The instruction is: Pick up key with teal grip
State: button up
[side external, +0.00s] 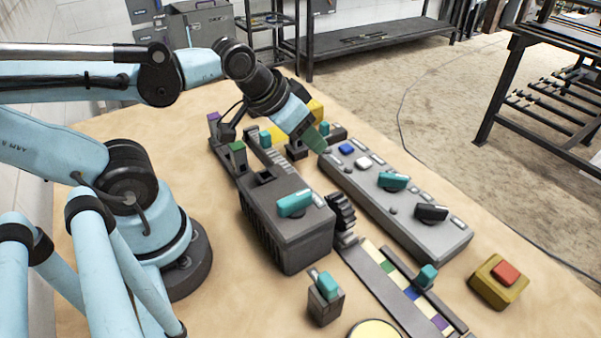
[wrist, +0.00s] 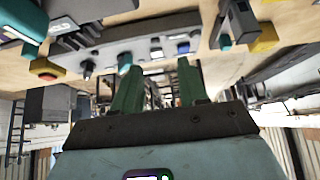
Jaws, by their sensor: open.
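Several teal-gripped pieces show in the side view, and I cannot be sure which is the key. One teal grip (side external: 325,284) stands up from a small dark block (side external: 325,304) at the front, like a key in a holder. A larger teal handle (side external: 294,204) lies on top of the dark ribbed box (side external: 290,232). My gripper (side external: 317,146) has green fingers and is over the far end of the grey control panel (side external: 430,238), away from the small block. In the wrist view my gripper (wrist: 158,66) is open, with nothing visible between its fingers.
The panel carries a teal knob (side external: 393,181), a black knob (side external: 431,212) and a blue button (side external: 346,149). A colour-marked track has a teal slider (side external: 426,277). A red button (side external: 506,272) on a yellow base stands right. Bare tabletop lies between the ribbed box and small block.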

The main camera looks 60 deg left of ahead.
jog(key=o, duration=0.4)
jog(key=shift+c, duration=0.2)
notch_tip(320, 180, up, 5)
jog(key=g, duration=0.7)
send_over(325, 282)
jog(key=f, duration=0.5)
jog(key=shift+d+f, duration=0.35)
jog(key=shift+a+f, duration=0.2)
jog(key=shift+f, duration=1.25)
jog(key=shift+a+f, duration=0.15)
jog(key=shift+f, duration=1.3)
